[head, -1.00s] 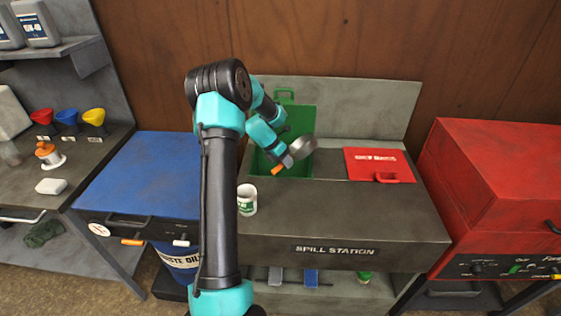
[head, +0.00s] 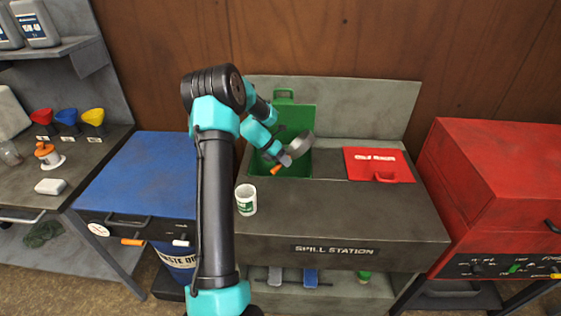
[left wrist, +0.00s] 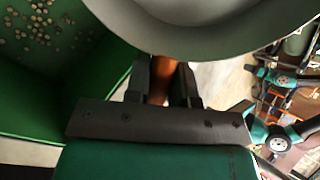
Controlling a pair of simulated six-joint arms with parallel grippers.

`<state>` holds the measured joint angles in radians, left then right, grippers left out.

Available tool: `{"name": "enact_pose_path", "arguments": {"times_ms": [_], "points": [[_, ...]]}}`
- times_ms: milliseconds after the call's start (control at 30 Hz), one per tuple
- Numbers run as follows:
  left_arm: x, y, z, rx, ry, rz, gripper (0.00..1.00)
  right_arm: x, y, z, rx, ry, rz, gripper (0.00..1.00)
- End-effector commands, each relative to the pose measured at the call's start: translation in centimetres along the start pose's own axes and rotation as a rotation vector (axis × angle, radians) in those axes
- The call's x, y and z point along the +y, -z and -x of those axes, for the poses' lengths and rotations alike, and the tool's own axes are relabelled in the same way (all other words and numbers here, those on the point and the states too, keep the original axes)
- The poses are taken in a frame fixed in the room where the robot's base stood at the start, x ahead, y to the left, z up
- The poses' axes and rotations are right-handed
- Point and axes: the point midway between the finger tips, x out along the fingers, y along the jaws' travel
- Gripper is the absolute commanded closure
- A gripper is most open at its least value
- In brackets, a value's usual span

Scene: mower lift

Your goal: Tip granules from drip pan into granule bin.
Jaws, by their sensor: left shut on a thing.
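My left gripper (head: 284,162) is shut on the orange handle (left wrist: 160,82) of the grey drip pan (head: 301,148). The pan is held tilted steeply over the open green granule bin (head: 297,113) at the spill station. In the left wrist view the pan's grey underside or wall (left wrist: 210,25) fills the top, and the inside of the pan is hidden. Several pale granules (left wrist: 40,22) lie in the green bin at the left of that view. My right gripper is not in view.
A red-lidded compartment (head: 378,164) is to the right of the green bin. A white and green cup (head: 246,199) stands on the station's front left top. A blue cabinet (head: 140,172) is left and a red one (head: 505,180) right.

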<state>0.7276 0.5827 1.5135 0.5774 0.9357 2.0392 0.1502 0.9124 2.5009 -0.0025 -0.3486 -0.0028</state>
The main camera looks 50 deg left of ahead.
Motion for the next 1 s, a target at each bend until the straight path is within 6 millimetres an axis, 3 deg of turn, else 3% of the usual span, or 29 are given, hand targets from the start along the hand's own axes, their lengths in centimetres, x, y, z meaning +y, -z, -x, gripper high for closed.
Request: {"name": "enact_pose_path", "arguments": {"times_ms": [1000], "points": [[-0.43, -0.59, -0.32, -0.064, 0.123, 0.008, 1.00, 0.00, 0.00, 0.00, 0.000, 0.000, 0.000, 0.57]]}}
